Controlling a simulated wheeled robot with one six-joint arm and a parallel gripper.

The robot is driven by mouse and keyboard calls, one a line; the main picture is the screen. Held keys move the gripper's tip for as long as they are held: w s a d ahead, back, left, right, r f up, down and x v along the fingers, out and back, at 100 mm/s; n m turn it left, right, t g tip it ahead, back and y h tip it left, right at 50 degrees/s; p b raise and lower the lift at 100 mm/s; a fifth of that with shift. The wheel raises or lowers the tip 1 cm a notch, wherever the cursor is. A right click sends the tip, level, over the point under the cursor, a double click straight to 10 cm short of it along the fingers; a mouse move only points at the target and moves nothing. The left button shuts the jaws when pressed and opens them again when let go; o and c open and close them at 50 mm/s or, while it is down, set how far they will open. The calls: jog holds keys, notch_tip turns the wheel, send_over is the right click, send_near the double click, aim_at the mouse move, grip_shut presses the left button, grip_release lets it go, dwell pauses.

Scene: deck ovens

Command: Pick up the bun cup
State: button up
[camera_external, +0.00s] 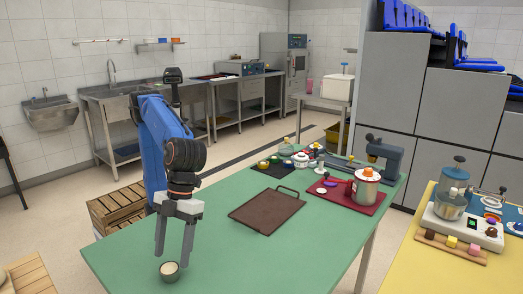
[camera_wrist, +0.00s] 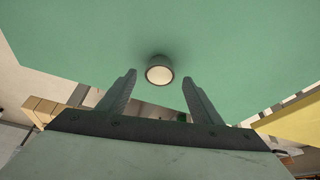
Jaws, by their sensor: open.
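A small round bun cup (camera_external: 170,271) with a pale top and dark side stands on the green table (camera_external: 215,215) near its front edge. In the wrist view the bun cup (camera_wrist: 159,70) appears just beyond the fingertips, centred between them. My gripper (camera_external: 173,255) points down, its two fingers apart and empty, above and close to the bun cup. In the wrist view my gripper (camera_wrist: 159,76) shows both fingers spread wide. I cannot tell the exact height gap to the cup.
A brown tray (camera_external: 243,219) with a handle lies at the table's middle. A red mat (camera_external: 342,202) bears a pot (camera_external: 366,188) farther right. A dark mat with small items (camera_external: 272,171) is at the back. The green surface around the cup is clear.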

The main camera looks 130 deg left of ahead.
aim_at(171, 264)
jog(key=x, duration=0.4)
jog(key=shift+f, duration=0.3)
jog(key=shift+c, duration=0.3)
jog(key=c, duration=1)
